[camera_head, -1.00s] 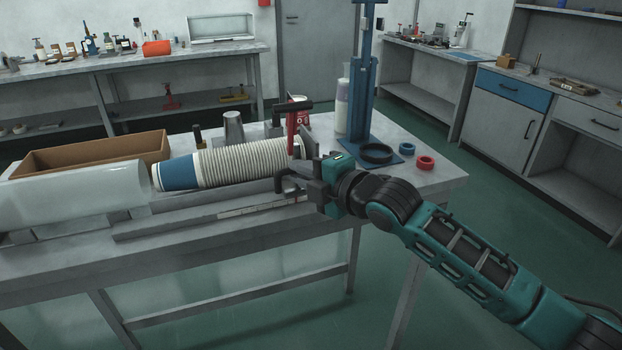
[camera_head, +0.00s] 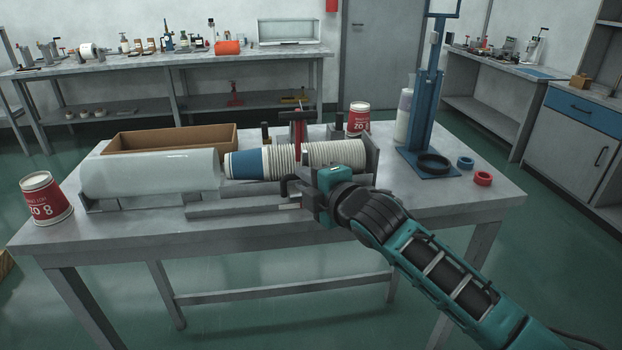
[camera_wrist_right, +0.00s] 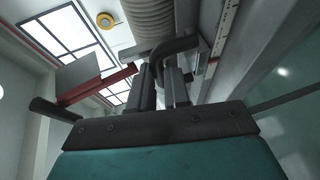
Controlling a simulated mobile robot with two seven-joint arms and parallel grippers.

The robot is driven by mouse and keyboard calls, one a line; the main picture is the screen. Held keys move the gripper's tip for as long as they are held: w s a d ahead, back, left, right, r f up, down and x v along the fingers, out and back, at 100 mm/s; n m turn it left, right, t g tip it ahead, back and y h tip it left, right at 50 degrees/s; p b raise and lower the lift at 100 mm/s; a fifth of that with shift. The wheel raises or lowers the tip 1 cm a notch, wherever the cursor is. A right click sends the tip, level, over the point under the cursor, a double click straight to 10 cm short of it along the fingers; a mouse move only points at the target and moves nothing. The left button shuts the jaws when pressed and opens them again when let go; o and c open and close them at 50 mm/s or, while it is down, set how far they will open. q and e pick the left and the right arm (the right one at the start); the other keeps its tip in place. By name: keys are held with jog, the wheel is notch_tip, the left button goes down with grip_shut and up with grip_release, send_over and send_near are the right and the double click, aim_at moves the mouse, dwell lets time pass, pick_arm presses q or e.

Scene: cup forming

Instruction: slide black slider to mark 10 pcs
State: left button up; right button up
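My right gripper (camera_head: 303,192) is at the front rail of the cup holder and appears shut on the black slider's bent handle (camera_head: 287,185). In the right wrist view the handle (camera_wrist_right: 178,44) passes between the close-set fingers (camera_wrist_right: 163,88). A red upright with a black bar (camera_head: 299,128) stands across the stack, in line with the handle. The long stack of paper cups (camera_head: 335,154) lies on its side, its blue-sided cup at the left. A pale scale strip (camera_wrist_right: 228,28) runs along the rail; its marks are unreadable. The left gripper is out of view.
A grey end plate (camera_head: 371,158) stands at the stack's right end. A white cylinder (camera_head: 150,173) and brown box (camera_head: 172,139) are left of the stack. Red cups stand at the left (camera_head: 46,200) and behind (camera_head: 358,118). A blue stand (camera_head: 428,100) is at the right.

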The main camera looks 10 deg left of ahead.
jog(key=shift+o, duration=0.6)
jog(key=shift+d, duration=0.1)
jog(key=shift+s+d+r, duration=0.1)
jog(key=shift+s+d, duration=0.2)
jog(key=shift+s, duration=0.1)
jog(key=v, duration=1.1)
jog(key=shift+s+d, duration=0.25)
jog(key=shift+s, duration=0.05)
jog(key=shift+r, duration=0.1)
jog(key=s+d+f+m+h, duration=0.2)
jog(key=s+d+f+m, duration=0.4)
jog(key=f, duration=0.4)
jog(key=s+d+f+m+h, duration=0.3)
jog(key=s+d+f+m, duration=0.3)
jog(key=f+m, duration=0.3)
jog(key=s+d+f+m+g+h, duration=0.1)
jog(key=s+d+f+m+h, duration=0.2)
jog(key=s+d+f+m, duration=0.3)
notch_tip(320, 180, down, 5)
jog(key=shift+s+d+f+m, duration=0.1)
jog(key=shift+s+d+m, duration=0.35)
jog(key=shift+m, duration=0.55)
